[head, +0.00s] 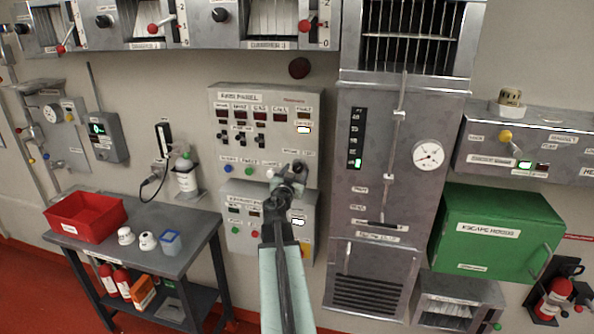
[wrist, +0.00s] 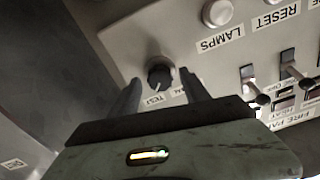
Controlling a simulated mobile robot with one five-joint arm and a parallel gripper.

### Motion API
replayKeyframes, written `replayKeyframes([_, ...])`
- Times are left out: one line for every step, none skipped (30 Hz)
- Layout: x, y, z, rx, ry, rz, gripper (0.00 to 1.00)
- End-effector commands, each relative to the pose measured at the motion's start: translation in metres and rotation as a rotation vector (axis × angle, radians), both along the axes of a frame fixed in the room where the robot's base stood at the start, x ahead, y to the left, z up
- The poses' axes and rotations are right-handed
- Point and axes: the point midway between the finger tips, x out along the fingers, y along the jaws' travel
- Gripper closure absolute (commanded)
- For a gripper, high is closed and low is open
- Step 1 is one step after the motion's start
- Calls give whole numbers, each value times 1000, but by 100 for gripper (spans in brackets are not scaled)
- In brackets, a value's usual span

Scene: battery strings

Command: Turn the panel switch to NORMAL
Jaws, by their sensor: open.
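The panel switch is a round black knob (wrist: 159,75) on the fire panel, seen in the wrist view. Its pale pointer mark faces the label TEST (wrist: 154,100). A second label (wrist: 178,92) beside it is partly hidden by a finger and ends in what looks like "AL". My gripper (wrist: 160,82) is open, with one finger on each side of the knob in the picture. I cannot tell if the fingers touch it. In the head view my gripper (head: 288,176) is at the lower right of the fire panel (head: 230,98) and hides most of the knob.
The wrist view shows a LAMPS button (wrist: 217,13) and toggle switches (wrist: 254,85) close by. A second panel (head: 238,190) sits just below the fire panel. A grey cabinet with a gauge (head: 428,155) stands to the right, and a table with a red bin (head: 85,217) to the left.

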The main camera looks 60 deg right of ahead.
Motion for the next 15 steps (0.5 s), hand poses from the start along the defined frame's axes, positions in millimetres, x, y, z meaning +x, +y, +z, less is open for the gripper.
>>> replayKeyframes([4,-11,0,0,0,-1,46])
replayKeyframes([5,-14,0,0,0,-1,46])
replayKeyframes([6,-17,0,0,0,0,46])
replayKeyframes([6,-18,0,0,0,0,46])
replayKeyframes([7,-19,0,0,0,1,46])
replayKeyframes([6,-19,0,0,0,1,46])
replayKeyframes([6,-18,0,0,0,1,46])
replayKeyframes([6,-18,0,0,0,1,46])
replayKeyframes([6,-18,0,0,0,1,46])
replayKeyframes([6,-18,0,0,0,1,46])
replayKeyframes([6,-18,0,0,0,0,49])
replayKeyframes([6,-18,0,0,0,0,60])
replayKeyframes([6,-18,0,0,0,0,68])
replayKeyframes([6,-18,0,0,0,0,77])
replayKeyframes([6,-18,0,0,0,0,88])
